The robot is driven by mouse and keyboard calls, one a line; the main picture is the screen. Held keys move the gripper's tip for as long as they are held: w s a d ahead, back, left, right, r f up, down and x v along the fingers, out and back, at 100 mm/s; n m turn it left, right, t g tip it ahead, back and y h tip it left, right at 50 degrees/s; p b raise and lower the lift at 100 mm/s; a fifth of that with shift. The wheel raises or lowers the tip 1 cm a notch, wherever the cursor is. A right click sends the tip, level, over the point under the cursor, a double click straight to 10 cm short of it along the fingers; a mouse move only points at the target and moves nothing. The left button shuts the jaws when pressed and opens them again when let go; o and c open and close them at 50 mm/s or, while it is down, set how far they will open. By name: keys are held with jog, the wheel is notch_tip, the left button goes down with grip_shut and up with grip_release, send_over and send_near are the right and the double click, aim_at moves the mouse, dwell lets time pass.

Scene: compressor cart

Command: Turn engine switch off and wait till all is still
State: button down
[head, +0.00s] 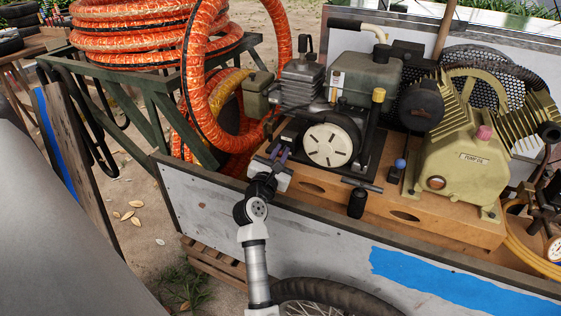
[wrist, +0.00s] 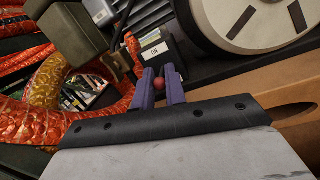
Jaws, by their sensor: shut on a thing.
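The engine (head: 366,78), with a white round slotted cover (head: 327,145), sits on the wooden base of the cart. My gripper (head: 279,153) reaches to the left of that cover. In the wrist view, my gripper's purple fingers (wrist: 166,80) are closed around a small red knob (wrist: 166,84), the engine switch's lever. The dark switch box (wrist: 160,52) stands just behind the fingertips and bears a white label that seems to read ON. The lever's stem is mostly hidden by the fingers, so its exact position cannot be told.
Orange hose (head: 150,12) is coiled on a green frame (head: 140,90) and hangs close to the left of my gripper. A yellow-green pump (head: 460,150) stands on the right. The cart's side panel (head: 310,225) and wheel (head: 335,297) are near my arm.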

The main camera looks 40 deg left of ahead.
jog(key=shift+w+f+t+b, duration=0.1)
jog(key=shift+f+t+b, duration=0.35)
jog(key=shift+b, duration=1.1)
jog(key=shift+r+t+b, duration=0.15)
jog(key=shift+t+b, duration=0.1)
jog(key=shift+b, duration=0.1)
jog(key=c, duration=1.5)
grip_release()
jog(key=b+v, duration=0.1)
jog(key=v, duration=1.3)
jog(key=shift+w+d+b, duration=0.1)
jog(key=shift+d+b, duration=0.1)
jog(key=shift+b, duration=0.15)
